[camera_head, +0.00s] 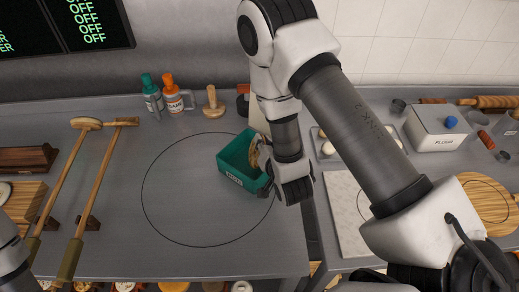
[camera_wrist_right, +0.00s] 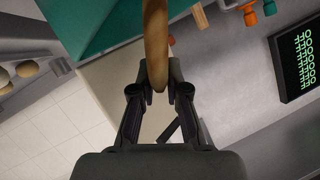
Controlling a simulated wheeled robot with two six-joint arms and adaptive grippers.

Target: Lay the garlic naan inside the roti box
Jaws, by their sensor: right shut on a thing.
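The roti box (camera_head: 232,158) is an open green box with a small label on its near side, standing on the grey counter at the middle of the head view. My right gripper (camera_head: 268,166) is at the box's right side, partly covering it. It is shut on the tan, rounded garlic naan (camera_head: 254,152), which is at the box opening. In the right wrist view, the naan (camera_wrist_right: 156,45) stands edge-on between the fingertips (camera_wrist_right: 158,88), with the green box (camera_wrist_right: 105,22) behind it. I cannot tell whether the naan touches the box floor. My left gripper is out of view.
A dark circle outlines free counter (camera_head: 180,205) left of the box. Two long wooden-handled tools (camera_head: 100,185) lie farther left. Bottles (camera_head: 174,98) and a wooden press (camera_head: 212,102) stand behind. A flour box (camera_head: 436,135) is at the right.

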